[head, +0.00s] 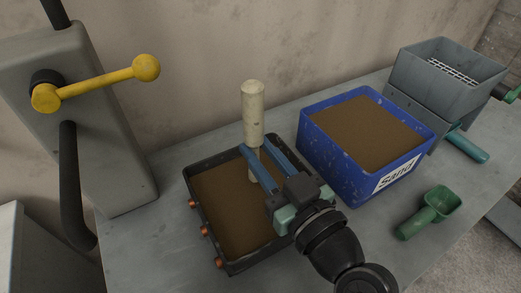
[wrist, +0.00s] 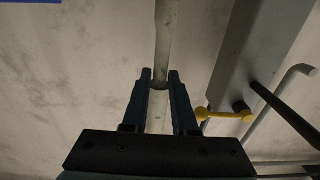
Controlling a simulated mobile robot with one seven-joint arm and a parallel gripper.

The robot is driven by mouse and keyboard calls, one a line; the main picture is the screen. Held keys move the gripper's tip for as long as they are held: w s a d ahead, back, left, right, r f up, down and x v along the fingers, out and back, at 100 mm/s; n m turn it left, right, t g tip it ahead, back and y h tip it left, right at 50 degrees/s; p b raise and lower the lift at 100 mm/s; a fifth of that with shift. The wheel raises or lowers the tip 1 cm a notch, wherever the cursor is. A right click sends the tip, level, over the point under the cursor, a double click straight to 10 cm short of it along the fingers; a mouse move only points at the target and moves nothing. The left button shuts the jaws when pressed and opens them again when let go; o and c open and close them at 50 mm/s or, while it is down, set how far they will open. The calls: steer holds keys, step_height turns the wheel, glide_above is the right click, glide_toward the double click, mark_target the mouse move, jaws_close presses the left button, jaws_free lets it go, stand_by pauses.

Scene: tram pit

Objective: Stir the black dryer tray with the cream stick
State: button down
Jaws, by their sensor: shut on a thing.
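The black dryer tray (head: 189,186) sits on the grey bench and holds brown sand. The cream stick (head: 253,112) stands about upright over the tray, with its thicker part at the top. My gripper (head: 256,151) is shut on the stick's thinner part, below the thick top. The stick's lower end is partly hidden behind my gripper's fingers, and I cannot tell how deep it reaches into the sand. In the wrist view the cream stick (wrist: 160,105) runs between the two dark fingers of my gripper (wrist: 160,80).
A blue bin marked sand (head: 345,180) stands close to the tray's right. A green scoop (head: 430,212) lies in front of it. A grey hopper (head: 440,85) stands at the back right. A grey machine with a yellow lever (head: 100,85) stands at the left.

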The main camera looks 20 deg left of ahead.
mark_target(258, 128)
stand_by(0.4)
steer(key=shift+r+p, duration=1.7)
steer(key=shift+r, duration=0.85)
steer(key=shift+f, duration=0.1)
